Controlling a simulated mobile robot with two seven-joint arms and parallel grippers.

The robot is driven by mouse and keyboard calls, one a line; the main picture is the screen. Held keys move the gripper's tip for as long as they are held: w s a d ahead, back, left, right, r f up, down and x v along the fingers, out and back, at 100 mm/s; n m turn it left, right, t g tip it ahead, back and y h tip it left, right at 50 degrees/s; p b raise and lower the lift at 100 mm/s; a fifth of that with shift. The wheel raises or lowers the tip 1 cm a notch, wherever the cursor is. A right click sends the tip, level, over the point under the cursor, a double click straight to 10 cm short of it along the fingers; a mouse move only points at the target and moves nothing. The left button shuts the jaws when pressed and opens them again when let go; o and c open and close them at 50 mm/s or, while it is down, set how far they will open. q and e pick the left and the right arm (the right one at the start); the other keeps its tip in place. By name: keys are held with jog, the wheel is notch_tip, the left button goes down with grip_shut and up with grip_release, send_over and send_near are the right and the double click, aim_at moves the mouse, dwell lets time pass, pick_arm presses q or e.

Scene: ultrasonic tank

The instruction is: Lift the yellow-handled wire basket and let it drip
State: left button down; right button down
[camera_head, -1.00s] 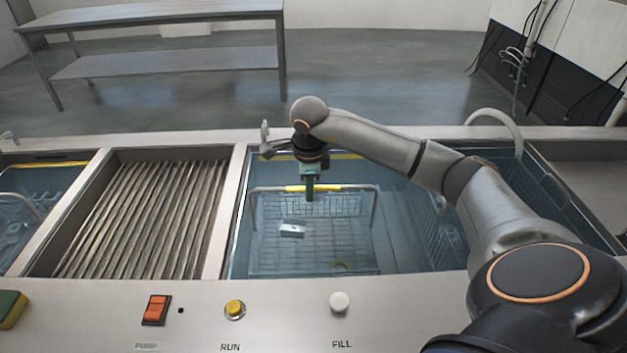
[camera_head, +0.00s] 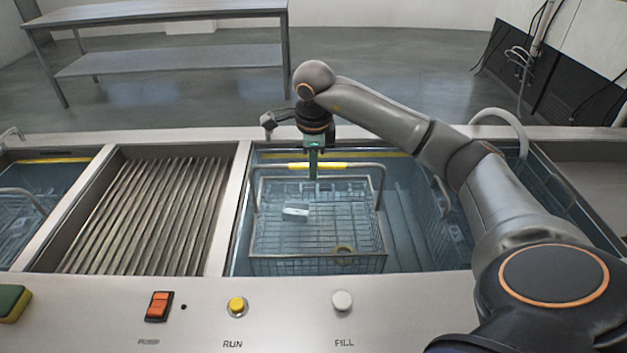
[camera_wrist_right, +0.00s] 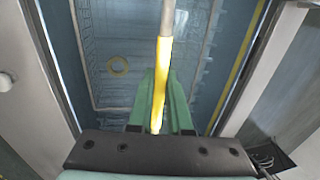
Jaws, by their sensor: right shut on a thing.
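The wire basket (camera_head: 318,264) hangs level in the middle tank, its upper part risen out of the liquid. Its yellow handle (camera_head: 319,166) also shows in the wrist view (camera_wrist_right: 164,75), running between the green fingers. My right gripper (camera_head: 313,172) is shut on that handle from above; its green fingertips also show in the wrist view (camera_wrist_right: 160,105). Inside the basket lie a small grey metal block (camera_head: 295,211) and a brass-coloured ring (camera_head: 344,250). The ring also shows in the wrist view (camera_wrist_right: 118,66). My left gripper is in neither view.
The tank's front rim (camera_head: 340,284) lies close to the basket. A second wire basket (camera_head: 440,215) stands to the right in the tank. A ribbed drain bay (camera_head: 145,215) lies to the left. RUN (camera_head: 237,305) and FILL (camera_head: 342,300) buttons sit on the front panel.

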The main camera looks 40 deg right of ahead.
notch_tip(320, 180, up, 5)
jog(key=shift+r+p, duration=0.15)
jog(key=shift+p, duration=0.35)
notch_tip(320, 180, up, 12)
jog(key=p, duration=0.7)
dwell(6.0)
